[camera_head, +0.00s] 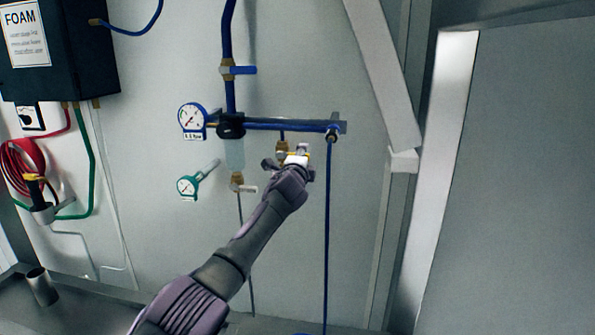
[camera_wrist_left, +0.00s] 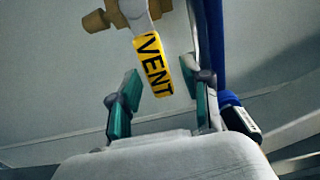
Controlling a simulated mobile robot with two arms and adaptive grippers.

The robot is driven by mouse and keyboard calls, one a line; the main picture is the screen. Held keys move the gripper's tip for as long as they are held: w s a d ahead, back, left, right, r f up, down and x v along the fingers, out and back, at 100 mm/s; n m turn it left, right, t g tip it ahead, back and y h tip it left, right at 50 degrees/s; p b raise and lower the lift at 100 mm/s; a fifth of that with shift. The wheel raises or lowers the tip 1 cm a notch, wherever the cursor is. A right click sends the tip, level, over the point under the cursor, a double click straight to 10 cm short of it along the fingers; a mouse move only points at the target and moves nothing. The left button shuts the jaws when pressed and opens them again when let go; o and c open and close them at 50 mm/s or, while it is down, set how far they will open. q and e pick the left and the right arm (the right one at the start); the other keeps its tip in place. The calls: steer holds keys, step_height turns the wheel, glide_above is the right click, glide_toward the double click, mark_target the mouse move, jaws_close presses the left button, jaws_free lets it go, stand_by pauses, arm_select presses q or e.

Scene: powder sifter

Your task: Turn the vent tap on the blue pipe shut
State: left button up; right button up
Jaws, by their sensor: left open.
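The vent tap has a brass body (camera_head: 282,147) on a short stub below the horizontal blue pipe (camera_head: 275,124). Its pale handle (camera_wrist_left: 140,18) carries a yellow VENT tag (camera_wrist_left: 154,65), and brass also shows at the upper left in the left wrist view. My left gripper (camera_head: 286,164) is at the tap in the head view and partly hides it. In the left wrist view the gripper (camera_wrist_left: 163,102) is open, with its teal pads apart. The tag's lower end hangs between or just beyond the pads; I cannot tell the exact depth. Nothing is gripped. My right gripper is not in view.
A vertical blue hose (camera_head: 327,230) hangs close right of the gripper. A blue-handled valve (camera_head: 240,70) is above, and a white-handled brass valve (camera_head: 238,183) is left of my arm. Two gauges (camera_head: 192,118) (camera_head: 188,187) stand further left. A dark FOAM box (camera_head: 60,80) is upper left.

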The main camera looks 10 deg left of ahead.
arm_select(q)
steer(key=s, duration=1.1)
steer(key=shift+s+a+f, duration=0.15)
steer(key=shift+a, duration=0.05)
